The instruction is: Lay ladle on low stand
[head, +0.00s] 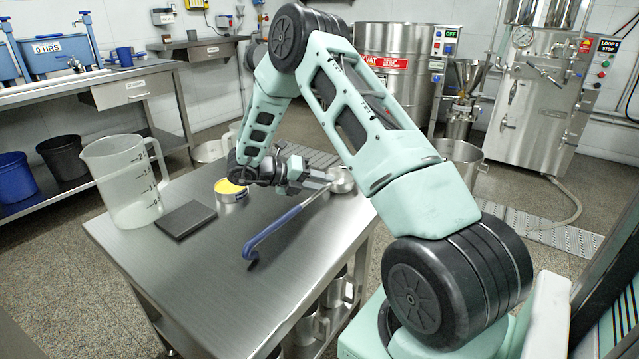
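The ladle has a blue hooked handle (270,235) and a steel bowl (342,180). It lies slanting over the right part of the steel table, with the hook toward the front. My gripper (322,179) points right, with its fingertips close to the steel shaft just below the bowl. Whether the fingers touch or grip the shaft, and how far apart they are, is too small to tell. A low, flat, dark square block (186,220) lies on the table at the left; I cannot tell whether it is the low stand.
A clear measuring jug (125,182) stands behind and left of the dark block. A round tin with yellow contents (231,190) stands between block and gripper. The table's (185,275) front middle is bare. Steel vessels (335,290) stand on the shelf below.

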